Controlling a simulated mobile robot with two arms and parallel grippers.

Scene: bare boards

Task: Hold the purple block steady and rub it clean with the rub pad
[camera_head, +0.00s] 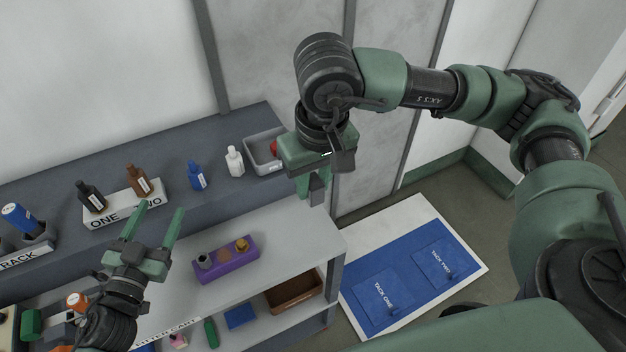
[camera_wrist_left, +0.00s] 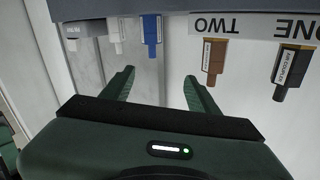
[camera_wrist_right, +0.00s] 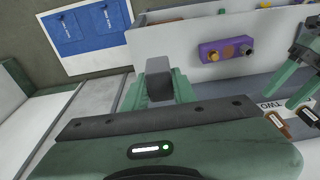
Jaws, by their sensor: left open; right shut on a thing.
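The purple block (camera_head: 226,262) lies on the white lower shelf top, with a grey round fitting and a brass-coloured fitting on it. It also shows in the right wrist view (camera_wrist_right: 227,50). My left gripper (camera_head: 155,218) is open and empty, left of the block and above the shelf, its fingers pointing towards the back ledge. My right gripper (camera_head: 315,188) is shut on a small grey pad (camera_wrist_right: 159,86), which looks like the rub pad, held in the air right of the block. The pad is hard to make out in the head view. Neither gripper touches the block.
The dark back ledge carries a ONE/TWO stand (camera_head: 124,208) with black and brown bottles, a blue bottle (camera_head: 197,176), a white bottle (camera_head: 234,161) and a grey bin (camera_head: 261,150). A brown tray (camera_head: 294,291) is below. A blue TACK board (camera_head: 410,281) lies right. The shelf around the block is clear.

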